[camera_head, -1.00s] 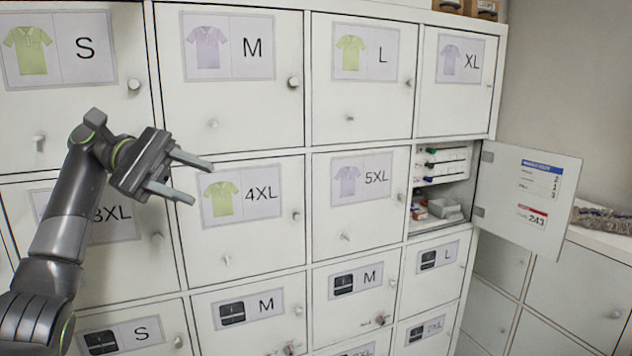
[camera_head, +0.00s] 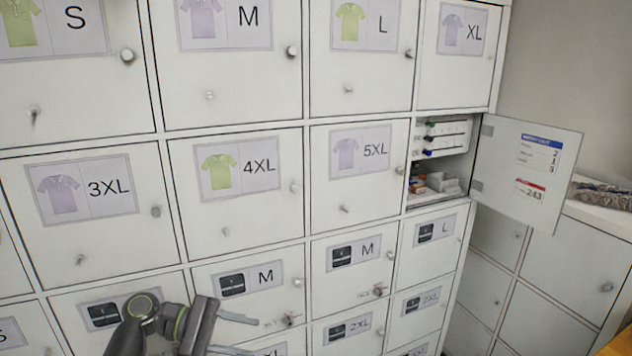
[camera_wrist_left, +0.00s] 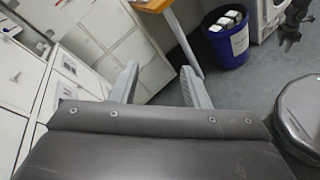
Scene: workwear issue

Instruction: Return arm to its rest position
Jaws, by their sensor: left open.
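My left gripper (camera_head: 238,334) is low in the head view, in front of the lower rows of white lockers (camera_head: 90,212). Its two fingers are spread apart with nothing between them. In the left wrist view the same gripper (camera_wrist_left: 158,85) shows both fingers apart and empty, with floor and a cabinet beyond. Only the end of the left arm shows at the bottom edge of the head view. My right gripper is not seen in the head view.
An open locker door (camera_head: 527,172) sticks out at the right, beside a compartment holding boxes (camera_head: 440,183). The wrist view shows a blue bin (camera_wrist_left: 228,38), a wooden table edge (camera_wrist_left: 152,5) and a dark rounded object (camera_wrist_left: 298,115). Grey floor lies between them.

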